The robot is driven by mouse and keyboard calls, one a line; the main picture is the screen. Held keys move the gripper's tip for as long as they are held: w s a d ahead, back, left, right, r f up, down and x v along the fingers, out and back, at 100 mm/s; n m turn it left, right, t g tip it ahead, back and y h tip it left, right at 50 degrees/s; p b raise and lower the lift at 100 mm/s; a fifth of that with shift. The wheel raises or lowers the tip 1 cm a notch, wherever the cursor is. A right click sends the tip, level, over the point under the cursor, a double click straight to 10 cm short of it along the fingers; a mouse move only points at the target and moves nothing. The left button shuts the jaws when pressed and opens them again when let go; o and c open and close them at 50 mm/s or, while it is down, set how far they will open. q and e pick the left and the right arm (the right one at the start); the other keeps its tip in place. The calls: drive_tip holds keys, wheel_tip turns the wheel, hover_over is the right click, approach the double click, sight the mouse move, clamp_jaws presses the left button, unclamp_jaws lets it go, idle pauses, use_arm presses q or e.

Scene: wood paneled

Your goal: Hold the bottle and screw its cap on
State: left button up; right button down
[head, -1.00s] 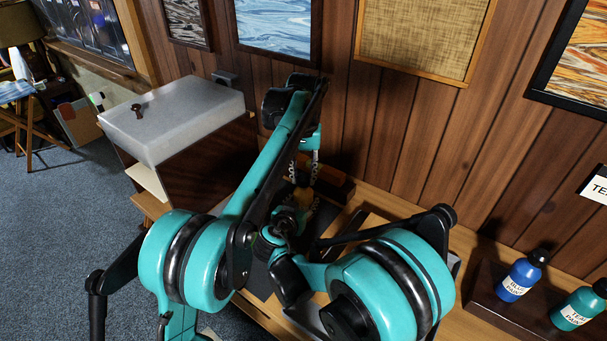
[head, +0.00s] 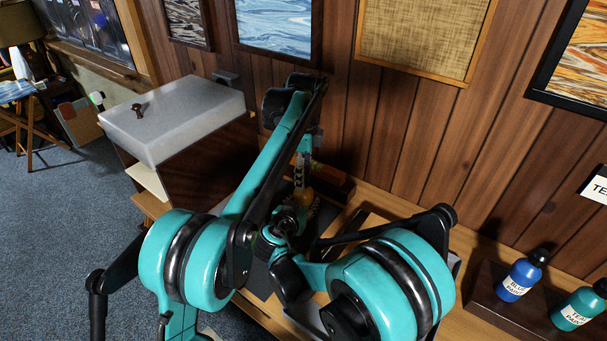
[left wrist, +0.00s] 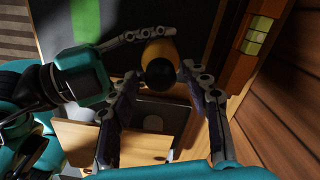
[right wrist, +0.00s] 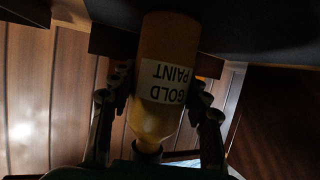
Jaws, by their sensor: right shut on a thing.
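The gold paint bottle (right wrist: 160,110) is between my right gripper's fingers (right wrist: 155,105), which hold its sides; its label reads upside down in that view. A dark cap (left wrist: 160,73) sits at the bottle's neck; I cannot tell how tight it is. In the head view the gold bottle (head: 303,195) shows small, partly hidden by my arms. My left gripper (left wrist: 160,71) is open, pointing down, with one finger on each side of the cap and gaps between. In the head view its fingers (head: 302,171) are just above the bottle.
A blue paint bottle (head: 520,275) and a teal one (head: 580,308) stand in a dark tray (head: 497,308) at right. A light-topped cabinet (head: 180,118) stands at left. The wood-panelled wall (head: 400,140) is close behind the bottle. A dark mat with a green strip (left wrist: 90,20) lies below.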

use_arm(q)
drive_tip(key=shift+r, duration=0.1)
wheel_tip(320, 180, up, 12)
idle(0.7)
use_arm(e)
drive_tip(key=c, duration=0.7)
unclamp_jaws()
drive_tip(key=v, duration=1.2)
use_arm(q)
drive_tip(key=shift+f, duration=0.2)
